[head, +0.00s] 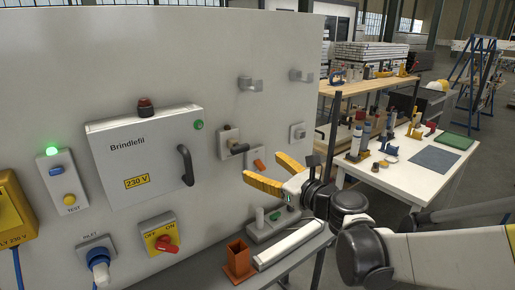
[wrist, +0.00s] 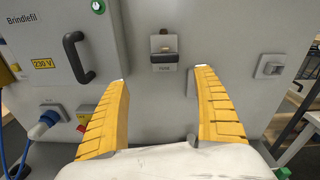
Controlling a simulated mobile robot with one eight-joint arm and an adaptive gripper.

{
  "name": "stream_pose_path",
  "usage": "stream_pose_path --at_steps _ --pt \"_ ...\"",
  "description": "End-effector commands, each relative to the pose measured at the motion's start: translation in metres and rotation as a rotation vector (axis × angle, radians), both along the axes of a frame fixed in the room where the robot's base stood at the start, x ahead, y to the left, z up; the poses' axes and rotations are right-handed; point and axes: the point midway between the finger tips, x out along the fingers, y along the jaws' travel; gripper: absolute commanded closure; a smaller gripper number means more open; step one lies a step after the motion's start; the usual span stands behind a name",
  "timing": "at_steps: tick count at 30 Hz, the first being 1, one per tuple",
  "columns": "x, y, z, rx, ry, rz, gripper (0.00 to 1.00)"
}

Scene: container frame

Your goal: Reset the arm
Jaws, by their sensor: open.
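My gripper (head: 263,169) has two yellow fingers, spread apart with nothing between them. It is in front of the grey panel (head: 230,45), right of the Brindlefil box (head: 135,160) and above the grey ledge. In the wrist view the open fingers (wrist: 162,75) point at the panel. My arm reaches in from the right in the head view.
Below my gripper, an orange open holder (head: 239,260) and a white bar-shaped block (head: 290,243) are on the ledge. A red-yellow rotary switch (head: 163,241) and a blue plug (head: 98,265) stick out from the panel. A white table (head: 410,180) with tools stands at right.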

Motion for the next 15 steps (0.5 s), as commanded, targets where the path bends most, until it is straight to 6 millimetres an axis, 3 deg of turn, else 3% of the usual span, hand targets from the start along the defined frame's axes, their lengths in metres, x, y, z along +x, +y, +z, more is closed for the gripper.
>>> stream_pose_path --at_steps 4,7,12,15 --pt "-0.050 0.005 -0.015 -0.491 -0.143 0.100 0.21" --pt "-0.097 -0.004 -0.040 -0.948 -0.274 0.239 0.21" --pt "-0.177 -0.048 -0.087 -1.664 -0.473 0.585 0.21" --pt "-0.215 -0.082 -0.109 -1.979 -0.556 0.816 0.21"
